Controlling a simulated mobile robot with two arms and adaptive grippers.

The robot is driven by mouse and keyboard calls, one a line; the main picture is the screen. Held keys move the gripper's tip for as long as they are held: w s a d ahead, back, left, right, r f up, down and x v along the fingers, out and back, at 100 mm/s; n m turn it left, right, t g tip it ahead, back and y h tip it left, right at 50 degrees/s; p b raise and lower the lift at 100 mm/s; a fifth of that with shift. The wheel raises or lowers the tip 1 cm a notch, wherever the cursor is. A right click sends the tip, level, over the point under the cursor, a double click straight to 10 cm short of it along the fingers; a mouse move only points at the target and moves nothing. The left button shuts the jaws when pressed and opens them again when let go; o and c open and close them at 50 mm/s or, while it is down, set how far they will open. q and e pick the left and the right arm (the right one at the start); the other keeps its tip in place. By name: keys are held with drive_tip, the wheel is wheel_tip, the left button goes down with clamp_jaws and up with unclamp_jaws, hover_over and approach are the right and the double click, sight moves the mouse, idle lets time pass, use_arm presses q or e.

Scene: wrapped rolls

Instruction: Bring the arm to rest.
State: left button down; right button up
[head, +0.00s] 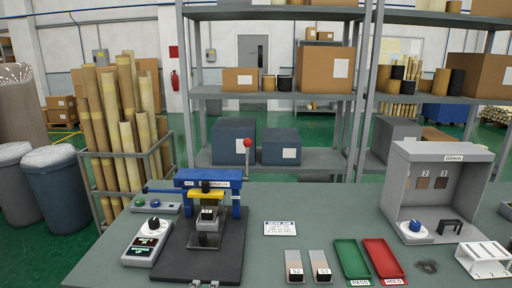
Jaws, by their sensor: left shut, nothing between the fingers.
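My left gripper (205,284) shows only as small grey tips at the bottom edge, by the front of the black base plate (228,262). It is shut and holds nothing; the rest of it is below the frame. My right gripper is not in view. On the base plate stands a blue press frame (213,178) with a yellow bar (206,194) and a grey block under it.
A grey control box (151,240) stands left of the plate. Two sample strips, a green tray (351,258), a red tray (383,258) and a grey booth (437,185) stand to the right. Wrapped rolls (125,110) fill a rack behind left. The table's middle is mostly clear.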

use_arm(q)
drive_tip(key=s+a+f+n+g, duration=0.2)
drive_tip(key=s+f, duration=0.4)
drive_tip(key=f, duration=0.5)
drive_tip(key=s+a+f+n+g, duration=0.1)
drive_tip(key=s+f+n+g, duration=0.2)
drive_tip(key=s+f, duration=0.55)
drive_tip(key=s+a+f+n+g, duration=0.2)
drive_tip(key=s+f, duration=0.2)
drive_tip(key=f, duration=1)
drive_tip(key=s+a+f+n+g, duration=0.1)
drive_tip(key=s+f, duration=0.4)
drive_tip(key=s, duration=0.7)
drive_tip(key=s+a+f+n+g, duration=0.1)
drive_tip(key=s+f+n+g, duration=0.2)
drive_tip(key=s, duration=0.9)
drive_tip(key=s+a+f+n+g, duration=0.2)
drive_tip(key=s+f+n, duration=0.3)
drive_tip(key=s+f, duration=0.3)
drive_tip(key=s, duration=0.4)
drive_tip(key=shift+s+f+g+y, duration=0.3)
drive_tip(key=shift+s+f, duration=0.1)
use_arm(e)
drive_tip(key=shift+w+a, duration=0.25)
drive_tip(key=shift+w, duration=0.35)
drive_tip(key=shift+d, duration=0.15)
